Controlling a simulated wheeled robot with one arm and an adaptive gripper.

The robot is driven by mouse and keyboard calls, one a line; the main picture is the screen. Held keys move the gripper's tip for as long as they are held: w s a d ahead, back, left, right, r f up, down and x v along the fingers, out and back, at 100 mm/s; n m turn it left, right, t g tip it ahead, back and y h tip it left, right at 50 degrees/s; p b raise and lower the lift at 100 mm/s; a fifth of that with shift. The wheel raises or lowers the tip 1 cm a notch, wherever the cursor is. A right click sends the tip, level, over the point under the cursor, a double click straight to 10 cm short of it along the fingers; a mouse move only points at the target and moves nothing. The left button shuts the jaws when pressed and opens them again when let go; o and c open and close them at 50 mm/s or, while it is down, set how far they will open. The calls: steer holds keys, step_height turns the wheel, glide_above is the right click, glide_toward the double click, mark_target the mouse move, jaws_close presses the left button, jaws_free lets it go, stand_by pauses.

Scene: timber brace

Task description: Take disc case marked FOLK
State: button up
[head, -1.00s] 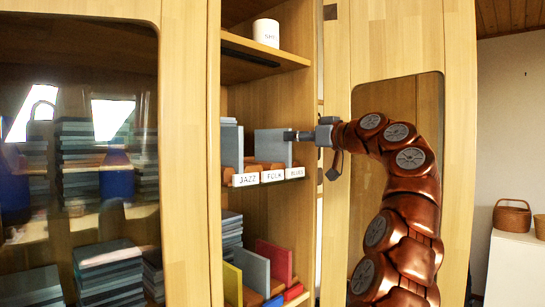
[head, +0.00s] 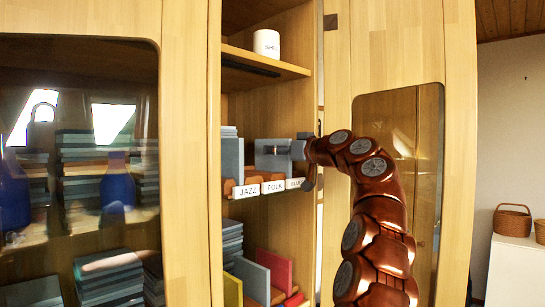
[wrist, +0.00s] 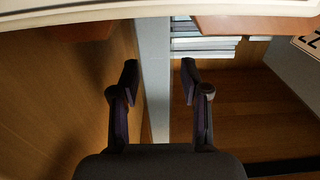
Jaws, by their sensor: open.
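A flat grey case (head: 264,160) stands upright on the middle shelf, behind the FOLK label (head: 274,187). My gripper (head: 272,149) reaches in from the right at this case, and its fingers are partly hard to make out there. In the wrist view my gripper (wrist: 157,80) is open, with one finger on each side of a narrow grey case edge (wrist: 154,50). Gaps show between the fingers and the case, and no grip is visible. I cannot read any marking on the case itself.
The JAZZ label (head: 247,191) and another grey case (head: 231,158) are to the left. The BLUES label (head: 295,183) is partly covered. A white mug (head: 266,43) stands on the shelf above. Coloured cases (head: 274,268) stand below. Cabinet doors flank the narrow opening.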

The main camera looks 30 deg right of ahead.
steer(key=shift+w, duration=0.1)
steer(key=shift+c, duration=0.2)
jaws_close()
steer(key=shift+r, duration=0.1)
stand_by(0.4)
steer(key=shift+r+p, duration=1.45)
steer(key=shift+r, duration=0.5)
steer(key=s+a+b, duration=0.3)
steer(key=s+b, duration=0.1)
steer(key=s, duration=0.3)
steer(key=s+a+r+b, duration=0.1)
steer(key=s+a+b, duration=0.2)
steer(key=s+b, duration=0.2)
steer(key=shift+s+a, duration=0.15)
steer(key=shift+s, duration=1.25)
